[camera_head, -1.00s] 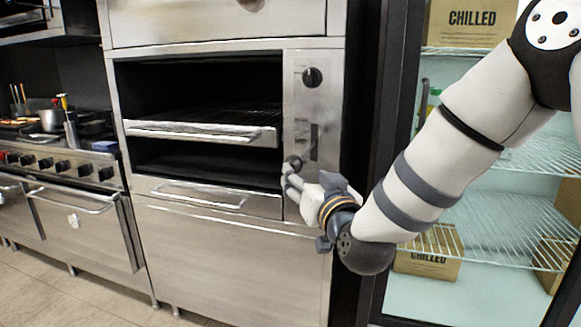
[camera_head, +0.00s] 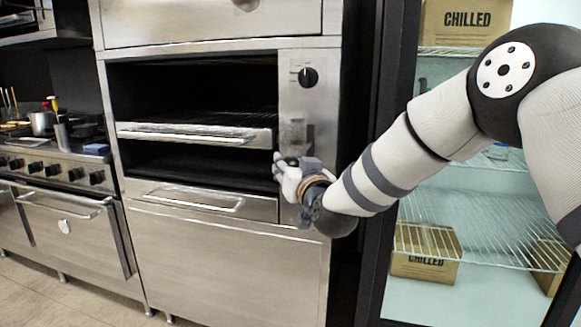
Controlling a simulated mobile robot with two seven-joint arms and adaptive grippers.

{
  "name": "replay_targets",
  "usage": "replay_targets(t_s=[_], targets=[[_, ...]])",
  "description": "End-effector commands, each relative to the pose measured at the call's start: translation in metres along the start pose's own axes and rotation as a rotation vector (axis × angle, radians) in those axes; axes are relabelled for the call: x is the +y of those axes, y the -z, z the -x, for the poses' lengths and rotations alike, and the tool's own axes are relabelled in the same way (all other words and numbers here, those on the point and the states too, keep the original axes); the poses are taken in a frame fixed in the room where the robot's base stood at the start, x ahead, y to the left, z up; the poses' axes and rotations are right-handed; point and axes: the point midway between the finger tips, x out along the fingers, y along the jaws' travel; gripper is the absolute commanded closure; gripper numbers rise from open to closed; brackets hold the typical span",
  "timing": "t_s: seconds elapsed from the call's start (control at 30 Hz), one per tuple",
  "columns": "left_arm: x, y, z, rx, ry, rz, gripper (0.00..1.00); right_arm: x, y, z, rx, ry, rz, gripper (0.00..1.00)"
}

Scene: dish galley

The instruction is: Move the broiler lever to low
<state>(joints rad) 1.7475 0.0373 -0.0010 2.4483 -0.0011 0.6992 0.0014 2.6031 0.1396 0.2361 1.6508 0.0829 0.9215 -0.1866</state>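The broiler (camera_head: 215,125) is a steel cabinet with an open front and a pull-out rack. Its control panel (camera_head: 305,105) runs down the right side, with a round black dial (camera_head: 308,77) near the top. A greyish plate or slot (camera_head: 296,134) shows lower on the panel. The lever's knob is not clearly visible; my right gripper (camera_head: 279,168) covers that lower part of the panel. Its fingers point left, in front of the panel. I cannot tell whether they touch the lever or how far they are closed. My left gripper is out of view.
A refrigerator (camera_head: 385,120) with wire shelves and boxes marked CHILLED (camera_head: 466,22) stands close on the right. A range (camera_head: 55,175) with knobs and a pot (camera_head: 41,122) stands on the left. Tiled floor (camera_head: 60,300) is clear at lower left.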

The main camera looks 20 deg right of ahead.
Motion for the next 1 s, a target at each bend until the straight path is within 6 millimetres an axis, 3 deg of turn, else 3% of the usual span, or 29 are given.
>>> replay_targets(t_s=[0.17, 0.4, 0.5, 0.9, 0.93, 1.0], targets=[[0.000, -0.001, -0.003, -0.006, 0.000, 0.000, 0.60, 0.001, -0.014, -0.001, -0.006, 0.003, 0.002, 1.00], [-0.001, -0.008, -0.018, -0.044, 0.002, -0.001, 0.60, 0.013, -0.077, -0.006, -0.020, 0.002, 0.001, 1.00], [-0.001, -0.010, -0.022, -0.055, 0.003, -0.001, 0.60, 0.017, -0.090, -0.009, -0.017, 0.002, 0.000, 1.00], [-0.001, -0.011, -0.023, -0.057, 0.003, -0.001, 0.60, 0.019, -0.094, -0.010, -0.015, 0.002, 0.002, 1.00], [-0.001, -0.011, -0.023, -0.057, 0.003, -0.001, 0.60, 0.019, -0.094, -0.010, -0.016, 0.002, 0.002, 0.60], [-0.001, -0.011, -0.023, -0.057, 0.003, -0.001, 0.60, 0.019, -0.094, -0.010, -0.014, 0.002, 0.002, 0.46]])
